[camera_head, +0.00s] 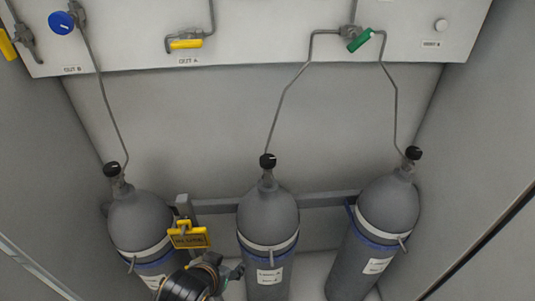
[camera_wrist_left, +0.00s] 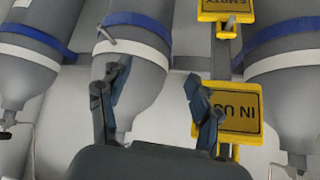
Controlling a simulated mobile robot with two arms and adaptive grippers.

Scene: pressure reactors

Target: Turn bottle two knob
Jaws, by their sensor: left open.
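Three grey gas bottles stand in a row, each with a black knob on top. The middle bottle (camera_head: 267,212) has its black knob (camera_head: 267,160) in plain sight in the head view. My left gripper (camera_head: 222,272) is low in front, between the left and middle bottles, well below the knob. The left wrist view is upside down. There the gripper (camera_wrist_left: 155,95) is open and empty, its fingers apart in front of the middle bottle (camera_wrist_left: 140,80). That bottle's knob is hidden behind the gripper body. My right gripper is not in view.
The left bottle (camera_head: 138,220) and right bottle (camera_head: 388,208) stand either side. A yellow sign (camera_head: 188,239) hangs beside the left bottle, close to my gripper. A rail (camera_head: 325,199) runs behind the bottles. Thin pipes rise to a panel with a green handle (camera_head: 360,40).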

